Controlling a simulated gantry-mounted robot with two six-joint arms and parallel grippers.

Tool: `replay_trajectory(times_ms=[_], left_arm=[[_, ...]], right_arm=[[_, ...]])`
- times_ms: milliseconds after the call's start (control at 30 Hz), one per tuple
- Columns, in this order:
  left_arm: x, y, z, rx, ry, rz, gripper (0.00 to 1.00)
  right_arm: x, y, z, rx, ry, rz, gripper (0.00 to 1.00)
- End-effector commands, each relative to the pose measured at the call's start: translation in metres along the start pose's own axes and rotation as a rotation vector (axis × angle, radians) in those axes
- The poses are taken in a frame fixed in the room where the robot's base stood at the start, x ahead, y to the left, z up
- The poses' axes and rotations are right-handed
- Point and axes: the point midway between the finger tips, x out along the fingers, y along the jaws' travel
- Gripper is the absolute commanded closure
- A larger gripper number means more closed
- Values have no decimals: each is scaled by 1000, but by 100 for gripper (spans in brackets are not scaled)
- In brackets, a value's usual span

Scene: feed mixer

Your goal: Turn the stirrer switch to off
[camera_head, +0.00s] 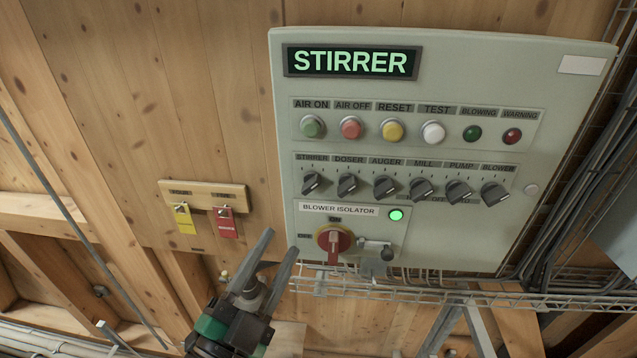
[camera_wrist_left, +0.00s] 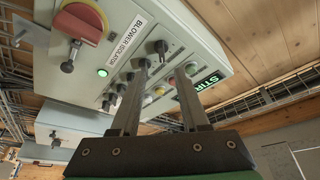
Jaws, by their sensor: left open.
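The stirrer switch (camera_head: 311,183) is a dark rotary knob at the left end of a row of similar knobs on the grey-green panel (camera_head: 440,225). Its bar looks tilted; I cannot tell which position it is set to. In the left wrist view the nearest knob (camera_wrist_left: 161,47), which appears to be the stirrer switch, shows between and beyond the fingertips. My left gripper (camera_head: 280,242) is open and empty, below and left of the switch and apart from it. It also shows in the left wrist view (camera_wrist_left: 162,68). My right gripper is not in view.
The red-and-yellow blower isolator handle (camera_head: 334,240) sits below the switch, right of my left gripper. A lit green lamp (camera_head: 396,215) and a padlock-like part (camera_head: 375,248) are beside it. Yellow (camera_head: 185,220) and red tags (camera_head: 225,222) hang on the wooden wall. A display reads STIRRER (camera_head: 351,62).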

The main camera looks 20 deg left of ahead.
Motion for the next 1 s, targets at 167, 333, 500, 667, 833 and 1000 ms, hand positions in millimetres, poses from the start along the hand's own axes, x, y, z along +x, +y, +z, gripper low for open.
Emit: replay_trajectory(times_ms=[167, 333, 500, 667, 833, 1000], left_arm=[[9, -2, -2, -1, 2, -2, 55], [40, -4, -4, -2, 2, -2, 55], [79, -4, -4, -2, 1, -2, 55], [106, -3, -3, -2, 2, -2, 55], [116, -2, -2, -3, 3, -3, 55], [117, -2, -2, -3, 3, -3, 55]], right_arm=[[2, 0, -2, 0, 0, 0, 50], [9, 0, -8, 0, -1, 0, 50], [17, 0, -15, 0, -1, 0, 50], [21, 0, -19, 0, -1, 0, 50], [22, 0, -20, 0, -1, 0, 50], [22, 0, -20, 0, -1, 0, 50]])
